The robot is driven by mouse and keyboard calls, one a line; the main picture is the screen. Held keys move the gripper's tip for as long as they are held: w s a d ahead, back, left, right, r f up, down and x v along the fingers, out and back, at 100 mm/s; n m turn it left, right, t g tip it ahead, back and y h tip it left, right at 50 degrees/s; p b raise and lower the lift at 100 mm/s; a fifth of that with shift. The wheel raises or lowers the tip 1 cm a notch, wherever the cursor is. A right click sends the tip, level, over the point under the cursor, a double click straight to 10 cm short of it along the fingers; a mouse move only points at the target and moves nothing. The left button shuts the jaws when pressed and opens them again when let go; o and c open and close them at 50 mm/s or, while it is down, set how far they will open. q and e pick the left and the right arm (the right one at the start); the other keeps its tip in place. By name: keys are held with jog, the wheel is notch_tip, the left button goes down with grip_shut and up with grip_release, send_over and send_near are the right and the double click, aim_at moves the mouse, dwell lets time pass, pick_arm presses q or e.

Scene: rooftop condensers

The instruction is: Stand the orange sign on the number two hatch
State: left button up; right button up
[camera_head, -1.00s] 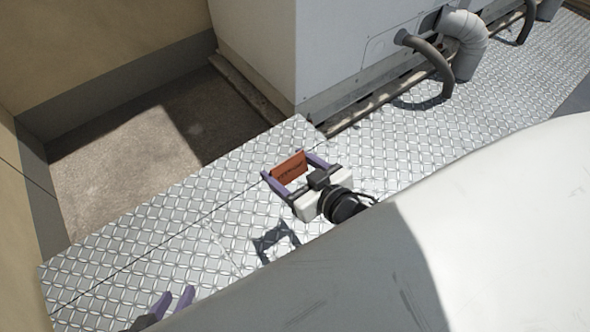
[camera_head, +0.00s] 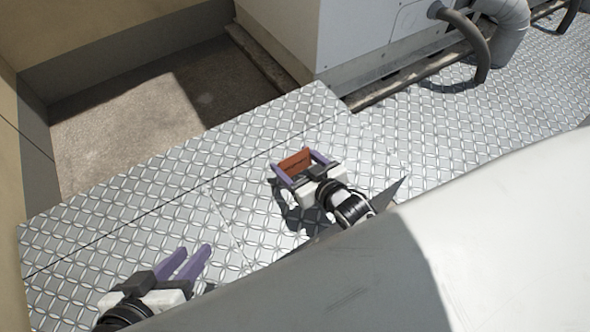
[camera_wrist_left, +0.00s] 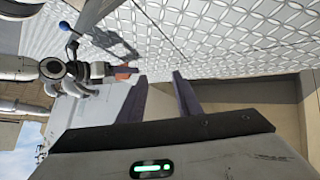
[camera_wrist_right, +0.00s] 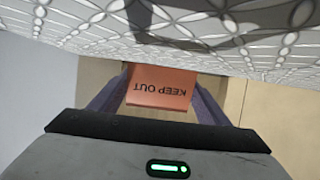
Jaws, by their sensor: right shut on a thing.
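The orange sign (camera_head: 295,161) reads KEEP OUT, upside down in the right wrist view (camera_wrist_right: 161,87). My right gripper (camera_head: 294,163) is shut on it, with a purple finger at each side edge. The sign is above the patterned metal deck; a shadow lies close by, and I cannot tell whether its lower edge touches. My left gripper (camera_head: 195,248) is empty with its fingers apart, over the deck at lower left; the fingers also show in the left wrist view (camera_wrist_left: 158,78). Seams divide the deck plates (camera_head: 150,225), but no number is readable, so I cannot tell which is hatch two.
A grey condenser housing (camera_head: 350,40) with a hose (camera_head: 470,40) and a fat pipe (camera_head: 510,35) stands at the back. A sunken concrete area (camera_head: 140,120) lies beyond the deck's far left edge, beside a beige wall (camera_head: 100,30). The deck left of the sign is clear.

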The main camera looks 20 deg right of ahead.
aim_at(298, 172)
notch_tip(298, 172, down, 3)
jog(key=shift+b, duration=0.75)
jog(key=shift+f, duration=0.25)
jog(key=shift+r, duration=0.15)
jog(key=shift+f, duration=0.2)
pick_arm(q)
jog(key=shift+w+d+r+t+h, duration=0.15)
jog(key=shift+d+r+t+h, duration=0.35)
jog(key=shift+r, duration=0.35)
pick_arm(e)
jog(key=o, duration=1)
jog(key=shift+o, duration=0.2)
jog(key=shift+r, duration=0.1)
jog(key=shift+s+r, duration=0.15)
jog(key=shift+r, duration=0.05)
pick_arm(q)
jog(key=a+f+p, duration=0.1)
jog(key=a+f+g+y+p, duration=0.1)
jog(key=p, duration=0.1)
jog(key=s+a+f+g+y+p, duration=0.1)
jog(key=p, duration=0.1)
jog(key=shift+s+f, duration=0.1)
jog(key=shift+f, duration=0.3)
pick_arm(e)
jog(key=v, duration=1.1)
jog(key=shift+s+r, duration=0.1)
jog(key=shift+s, duration=0.25)
pick_arm(q)
jog(key=shift+r, duration=0.1)
